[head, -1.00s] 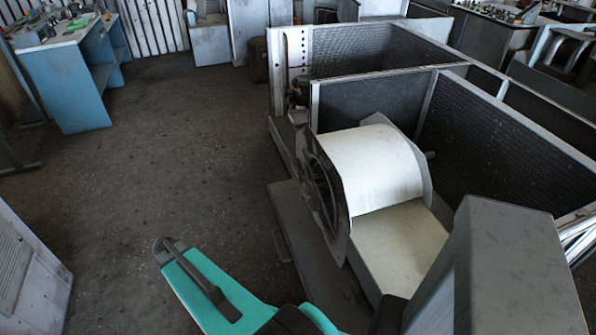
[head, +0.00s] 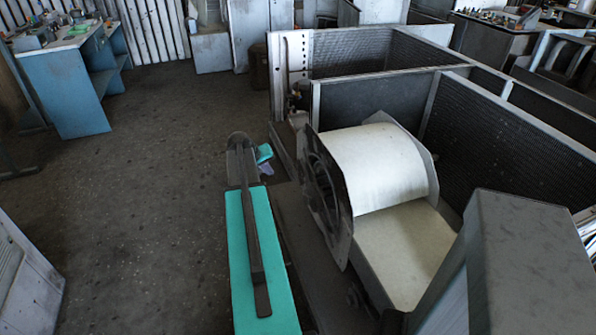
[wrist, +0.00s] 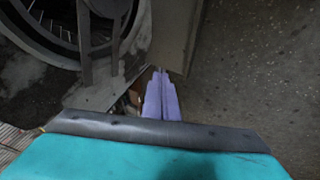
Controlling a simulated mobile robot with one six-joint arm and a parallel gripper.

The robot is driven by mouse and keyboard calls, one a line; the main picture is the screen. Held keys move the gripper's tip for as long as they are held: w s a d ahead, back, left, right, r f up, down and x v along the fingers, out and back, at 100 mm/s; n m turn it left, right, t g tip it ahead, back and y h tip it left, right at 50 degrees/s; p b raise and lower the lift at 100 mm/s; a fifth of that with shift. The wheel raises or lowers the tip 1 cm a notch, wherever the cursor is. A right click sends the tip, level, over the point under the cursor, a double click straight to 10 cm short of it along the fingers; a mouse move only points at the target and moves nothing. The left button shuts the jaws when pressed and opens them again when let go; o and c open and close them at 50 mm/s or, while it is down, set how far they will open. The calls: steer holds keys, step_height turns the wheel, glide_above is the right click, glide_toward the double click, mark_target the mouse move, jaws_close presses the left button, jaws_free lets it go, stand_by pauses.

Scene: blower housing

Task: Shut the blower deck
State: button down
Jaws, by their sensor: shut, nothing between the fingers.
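The blower (head: 375,165) has a cream, curved housing with a dark round inlet plate on its left side. It sits on a grey deck (head: 330,270), at the front of an open metal cabinet. My gripper (head: 266,170) is at the end of my teal arm, left of the blower and close to the deck's far left part. Its purple fingers (wrist: 161,80) are together and empty in the wrist view. They point at a grey panel edge. The round inlet (wrist: 80,30) is at the upper left there. Contact with the panel cannot be told.
The mesh-walled cabinet (head: 385,90) stands behind and right of the blower. A blue workbench (head: 75,85) is at the far left. A pale panel (head: 20,265) stands at the lower left. The concrete floor (head: 150,160) between them is clear.

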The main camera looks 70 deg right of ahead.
steer(key=s+d+r, duration=0.3)
steer(key=d, duration=0.1)
steer(key=shift+s+d+m+h, duration=0.15)
steer(key=shift+s+m+h, duration=0.15)
steer(key=shift+m, duration=0.1)
steer(key=s+d+f+p, duration=0.3)
steer(key=s+d+f, duration=0.1)
steer(key=d+f, duration=0.4)
steer(key=shift+s+d, duration=0.15)
steer(key=shift+d, duration=0.05)
stand_by(0.4)
